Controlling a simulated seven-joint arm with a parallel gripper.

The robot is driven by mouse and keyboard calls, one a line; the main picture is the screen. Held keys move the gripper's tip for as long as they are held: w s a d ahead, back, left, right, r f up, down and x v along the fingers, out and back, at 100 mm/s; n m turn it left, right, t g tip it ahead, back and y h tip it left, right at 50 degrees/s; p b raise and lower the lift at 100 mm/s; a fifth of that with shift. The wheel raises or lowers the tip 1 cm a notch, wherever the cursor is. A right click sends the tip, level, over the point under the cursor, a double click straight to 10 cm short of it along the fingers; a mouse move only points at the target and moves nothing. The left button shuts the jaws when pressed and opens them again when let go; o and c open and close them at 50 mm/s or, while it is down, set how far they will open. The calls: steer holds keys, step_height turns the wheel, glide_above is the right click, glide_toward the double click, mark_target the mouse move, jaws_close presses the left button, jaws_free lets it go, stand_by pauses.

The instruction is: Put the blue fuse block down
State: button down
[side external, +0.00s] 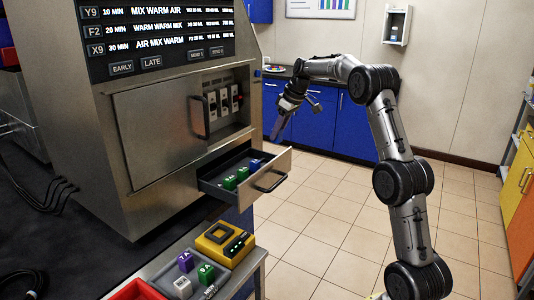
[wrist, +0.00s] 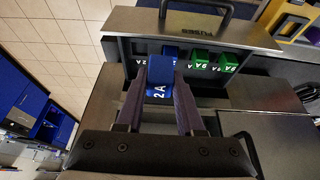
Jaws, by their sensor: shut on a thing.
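A blue fuse block (wrist: 160,78) marked 2A is held between my gripper's two fingers (wrist: 159,88) in the wrist view. In the side view my gripper (side external: 277,130) hangs above and behind the open drawer (side external: 270,181), pointing down; the held block is hard to make out there against the blue cabinets. The drawer also shows in the wrist view (wrist: 200,43). Another blue block (side external: 256,163) and several green blocks (side external: 229,183) sit in the drawer. In the wrist view, the held block partly hides what lies behind it.
The drawer juts from the steel machine (side external: 165,120), below an open bay with switches (side external: 223,101). A yellow device (side external: 224,244) and loose purple (side external: 186,261), white and green blocks stand on the front bench. Blue cabinets (side external: 314,124) are behind my arm.

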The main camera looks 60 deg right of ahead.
steer(key=w+d+f, duration=0.1)
steer(key=w+f, duration=0.1)
steer(key=w+d+f, duration=0.2)
steer(key=f, duration=0.1)
steer(key=w+d+f, duration=0.1)
steer(key=w+f, duration=0.1)
steer(key=w, duration=0.1)
steer(key=shift+w+d+f, duration=0.1)
steer(key=shift+d+f, duration=0.15)
steer(key=shift+d, duration=0.05)
steer(key=shift+f, duration=1.55)
steer(key=shift+f, duration=0.2)
steer(key=shift+f, duration=0.35)
steer(key=c, duration=0.5)
jaws_free()
steer(key=shift+d, duration=0.1)
